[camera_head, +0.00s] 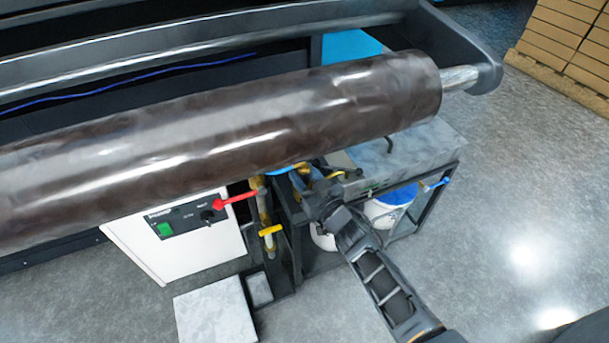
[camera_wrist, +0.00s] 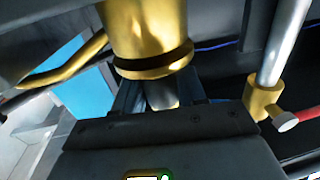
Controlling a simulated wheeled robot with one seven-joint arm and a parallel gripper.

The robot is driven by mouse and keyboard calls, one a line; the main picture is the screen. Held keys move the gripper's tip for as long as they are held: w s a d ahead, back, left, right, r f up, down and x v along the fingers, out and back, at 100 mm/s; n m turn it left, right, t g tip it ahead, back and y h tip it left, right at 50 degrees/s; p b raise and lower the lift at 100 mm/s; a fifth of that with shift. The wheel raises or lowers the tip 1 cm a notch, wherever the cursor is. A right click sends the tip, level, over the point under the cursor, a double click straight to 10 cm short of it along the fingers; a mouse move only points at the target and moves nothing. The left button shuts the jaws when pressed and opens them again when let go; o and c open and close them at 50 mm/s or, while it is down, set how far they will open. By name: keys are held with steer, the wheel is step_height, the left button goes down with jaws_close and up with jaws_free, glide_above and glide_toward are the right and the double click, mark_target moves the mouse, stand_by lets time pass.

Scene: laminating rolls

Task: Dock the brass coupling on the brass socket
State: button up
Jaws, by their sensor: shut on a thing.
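The brass coupling (camera_wrist: 145,35) is a wide brass cylinder with a dark ring near its lower edge. It fills the top middle of the wrist view, and a brass arm slants off to its left. My gripper (camera_wrist: 160,100) is shut on it from below in that view; the fingertips are partly hidden. In the head view my gripper (camera_head: 312,190) is below the right part of the big roll, with a little brass showing beside it. I cannot pick out the brass socket for sure; whether coupling and socket touch is hidden.
A brass pipe (camera_head: 265,205) with red and yellow handles stands left of my gripper. The red-handled valve also shows in the wrist view (camera_wrist: 263,98). The large dark roll (camera_head: 250,125) hangs above. A white control box (camera_head: 190,240) is left; a grey-topped bench (camera_head: 415,150) is right.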

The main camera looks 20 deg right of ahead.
mark_target(308, 181)
steer(key=shift+f, duration=0.25)
steer(key=o, duration=0.9)
steer(key=shift+o, duration=0.2)
steer(key=shift+f, duration=0.1)
steer(key=shift+s+d+p, duration=0.15)
steer(key=shift+s+p, duration=0.35)
steer(key=shift+s, duration=0.5)
steer(key=shift+s+d+p, duration=0.15)
steer(key=shift+s+p, duration=0.35)
steer(key=shift+s, duration=0.45)
steer(key=s+p, duration=0.3)
steer(key=s, duration=0.4)
steer(key=shift+d, duration=0.45)
